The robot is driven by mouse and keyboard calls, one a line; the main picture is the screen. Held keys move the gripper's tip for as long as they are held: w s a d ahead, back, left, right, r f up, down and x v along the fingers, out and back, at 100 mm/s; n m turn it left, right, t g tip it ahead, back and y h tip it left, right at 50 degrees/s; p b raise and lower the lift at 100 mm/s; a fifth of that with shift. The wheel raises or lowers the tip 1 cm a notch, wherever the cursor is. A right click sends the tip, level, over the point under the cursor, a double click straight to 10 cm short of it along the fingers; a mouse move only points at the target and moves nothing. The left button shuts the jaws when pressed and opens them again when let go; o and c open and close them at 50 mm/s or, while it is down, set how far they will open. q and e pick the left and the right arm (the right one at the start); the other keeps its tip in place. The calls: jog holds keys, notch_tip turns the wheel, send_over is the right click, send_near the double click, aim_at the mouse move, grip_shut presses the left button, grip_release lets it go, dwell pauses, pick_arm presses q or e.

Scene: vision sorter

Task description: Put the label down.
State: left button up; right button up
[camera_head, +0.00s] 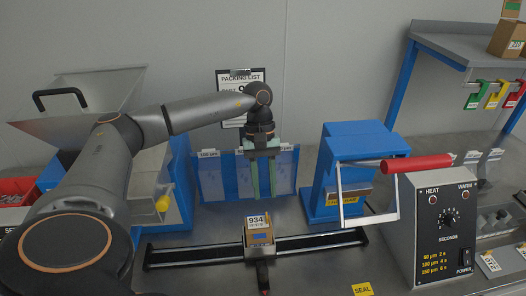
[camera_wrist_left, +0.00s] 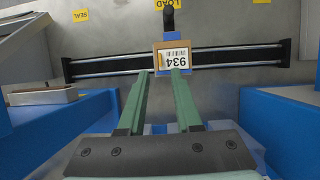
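The white label (camera_head: 255,221) marked 934 lies on a small brown and blue block (camera_head: 260,238) on the black rail at the front. In the left wrist view the label (camera_wrist_left: 176,58) shows upside down, just beyond my fingertips. My left gripper (camera_head: 263,197) points down above and behind the block. Its two green fingers (camera_wrist_left: 162,72) are apart with nothing between them, and the label appears clear of them. My right gripper is in neither view.
The black rail (camera_head: 195,254) runs across the bench front. Blue pouches (camera_head: 215,180) hang behind my left gripper. A blue machine with a red-handled lever (camera_head: 415,164) and a heat control box (camera_head: 445,228) stand right. A blue-sided hopper (camera_head: 105,100) stands left.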

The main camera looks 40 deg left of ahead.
pick_arm(q)
jog(key=v, duration=0.6)
jog(key=shift+r, duration=0.3)
jog(key=shift+a, duration=0.1)
